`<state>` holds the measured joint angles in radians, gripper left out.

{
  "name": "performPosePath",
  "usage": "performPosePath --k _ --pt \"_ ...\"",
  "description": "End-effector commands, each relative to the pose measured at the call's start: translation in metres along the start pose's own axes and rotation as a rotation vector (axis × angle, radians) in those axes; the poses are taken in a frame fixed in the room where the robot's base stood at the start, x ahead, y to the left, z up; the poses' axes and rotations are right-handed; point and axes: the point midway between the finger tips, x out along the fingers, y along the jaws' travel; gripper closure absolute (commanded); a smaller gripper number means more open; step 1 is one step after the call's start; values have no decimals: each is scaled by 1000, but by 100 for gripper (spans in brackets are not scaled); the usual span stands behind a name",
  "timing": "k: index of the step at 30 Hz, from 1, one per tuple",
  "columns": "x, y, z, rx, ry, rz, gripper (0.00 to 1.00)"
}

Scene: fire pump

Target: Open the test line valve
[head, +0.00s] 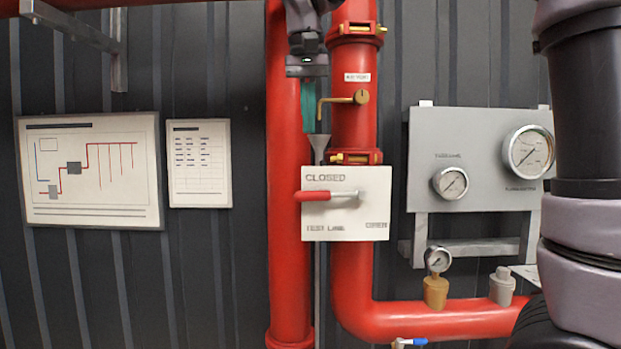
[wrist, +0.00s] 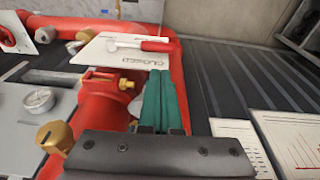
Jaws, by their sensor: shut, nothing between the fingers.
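The test line valve is a lever with a red grip (head: 311,196) on a white plate (head: 372,225) fixed to the red pipe. The lever lies level and its grip points left, just below the word CLOSED. The plate's lower edge reads TEST LINE and a smaller word at the right, likely OPEN. In the wrist view the red grip (wrist: 157,46) and plate (wrist: 108,52) lie beyond the fingertips. My gripper (head: 313,128) points down above the lever, apart from it. Its teal fingers (wrist: 160,75) are together and empty.
A brass lever (head: 340,100) sticks out left from the pipe (head: 353,60), close to my fingers. A gauge panel (head: 470,120) stands at right. A small gauge (head: 438,260) sits on the lower pipe. Framed sheets (head: 90,170) hang left. The wall before them is clear.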

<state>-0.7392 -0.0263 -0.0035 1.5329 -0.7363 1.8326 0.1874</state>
Motion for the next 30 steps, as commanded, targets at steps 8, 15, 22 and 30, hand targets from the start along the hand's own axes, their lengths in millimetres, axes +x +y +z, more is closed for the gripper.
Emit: performPosePath --k 8,15,22,30 --pt "59 1 1 -1 -3 3 100" --pt "103 0 1 -1 -2 1 100" --pt "122 0 0 1 -1 1 100" --pt "124 0 0 1 0 0 100"
